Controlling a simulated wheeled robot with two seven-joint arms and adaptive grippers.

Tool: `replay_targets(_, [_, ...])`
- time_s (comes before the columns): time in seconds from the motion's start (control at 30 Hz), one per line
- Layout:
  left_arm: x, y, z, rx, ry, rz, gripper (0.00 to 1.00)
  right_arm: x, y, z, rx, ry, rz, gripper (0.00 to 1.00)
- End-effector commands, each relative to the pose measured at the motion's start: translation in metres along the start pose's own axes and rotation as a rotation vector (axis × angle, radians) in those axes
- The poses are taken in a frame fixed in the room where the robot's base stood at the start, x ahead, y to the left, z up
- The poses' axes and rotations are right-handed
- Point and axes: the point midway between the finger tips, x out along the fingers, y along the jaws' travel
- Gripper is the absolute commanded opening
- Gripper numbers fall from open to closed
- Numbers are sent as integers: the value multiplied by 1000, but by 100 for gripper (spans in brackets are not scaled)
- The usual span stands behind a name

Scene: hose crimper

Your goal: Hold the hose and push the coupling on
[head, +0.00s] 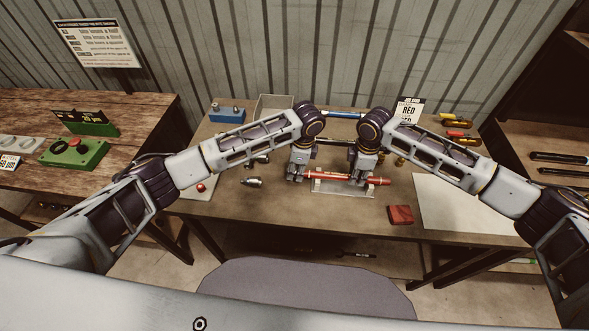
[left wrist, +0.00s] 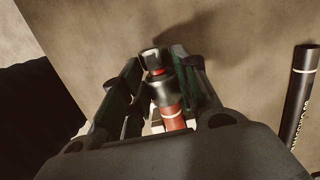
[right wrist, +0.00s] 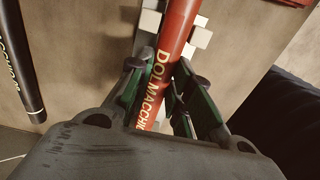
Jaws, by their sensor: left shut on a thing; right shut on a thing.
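The red hose (head: 330,175) lies across a white cradle (head: 343,189) at the front of the table, left to right. My right gripper (head: 359,179) is shut on the hose. In the right wrist view the hose (right wrist: 178,35) passes between the fingers, with pale lettering on it. My left gripper (head: 295,177) is at the hose's left end, shut on a grey metal coupling (left wrist: 160,92). In the left wrist view the coupling is in line with the red hose (left wrist: 172,117) and meets its end. How deep the hose sits inside is hidden.
A loose metal fitting (head: 252,182) lies left of my left gripper. A red block (head: 400,215) lies at the front right, near a pale mat (head: 465,205). A blue box (head: 227,113), an open tray (head: 272,106) and a RED sign (head: 408,110) stand behind.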

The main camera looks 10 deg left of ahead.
Motion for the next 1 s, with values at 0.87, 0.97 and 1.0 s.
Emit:
replay_targets(0.87, [-3, 1, -16, 4, 6, -1, 3, 0, -1, -4, -4, 6, 0, 0])
replay_targets(0.97, [-3, 1, -17, 4, 6, -1, 35, 0, -1, -4, -4, 6, 0, 0])
replay_targets(1.0, [-3, 1, -17, 4, 6, -1, 40, 0, -1, -4, -4, 6, 0, 0])
